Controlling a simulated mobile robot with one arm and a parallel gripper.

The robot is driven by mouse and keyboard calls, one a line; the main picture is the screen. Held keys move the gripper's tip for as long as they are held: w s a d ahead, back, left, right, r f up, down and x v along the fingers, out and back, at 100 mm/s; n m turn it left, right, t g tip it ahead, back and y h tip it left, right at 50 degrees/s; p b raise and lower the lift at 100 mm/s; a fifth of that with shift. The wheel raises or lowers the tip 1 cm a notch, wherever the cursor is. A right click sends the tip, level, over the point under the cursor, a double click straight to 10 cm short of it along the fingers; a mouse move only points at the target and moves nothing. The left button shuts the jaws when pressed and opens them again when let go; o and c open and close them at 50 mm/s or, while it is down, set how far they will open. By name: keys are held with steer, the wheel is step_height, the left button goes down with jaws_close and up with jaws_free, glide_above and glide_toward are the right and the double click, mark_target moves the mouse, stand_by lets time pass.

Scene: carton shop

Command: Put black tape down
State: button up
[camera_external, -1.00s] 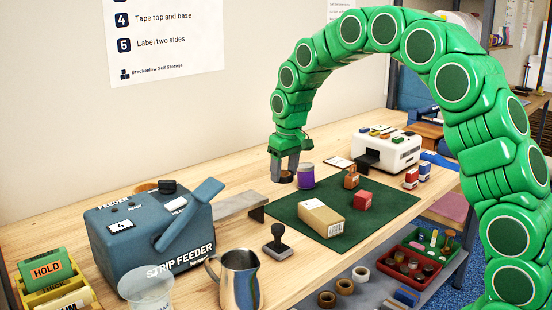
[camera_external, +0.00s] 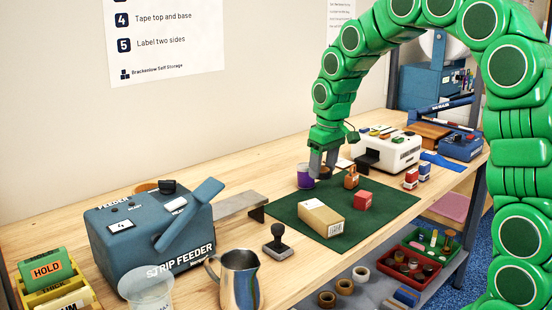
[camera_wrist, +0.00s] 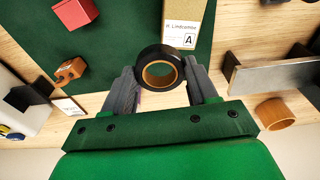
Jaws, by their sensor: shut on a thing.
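The black tape (camera_wrist: 153,58) is a black roll with a brown core. My gripper (camera_wrist: 157,82) is shut on it, one finger on each side. In the external view my gripper (camera_external: 322,165) points down near the back edge of the green mat (camera_external: 385,203), and the tape (camera_external: 325,173) shows only as a small dark shape at its tips. A purple container (camera_external: 304,177) stands just left of the fingers. I cannot tell how high the tape is above the surface.
A carton (camera_external: 320,217), a red box (camera_external: 363,200) and a small brown object (camera_external: 351,180) sit on the mat. A white machine (camera_external: 388,153) stands to the right. The strip feeder (camera_external: 150,240) and a metal jug (camera_external: 238,278) are at left.

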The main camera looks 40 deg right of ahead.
steer(key=s+r+n, duration=0.1)
steer(key=s+r, duration=0.1)
steer(key=s, duration=1.8)
glide_above(347, 219)
steer(key=s, duration=0.2)
steer(key=f, duration=0.8)
steer(key=shift+w+a+f, duration=0.1)
steer(key=shift+w+f, duration=0.15)
steer(key=shift+f, duration=0.1)
steer(key=shift+w+f, duration=0.6)
steer(key=shift+f, duration=1.7)
steer(key=shift+f, duration=0.15)
steer(key=o, duration=0.7)
steer(key=shift+o, duration=0.2)
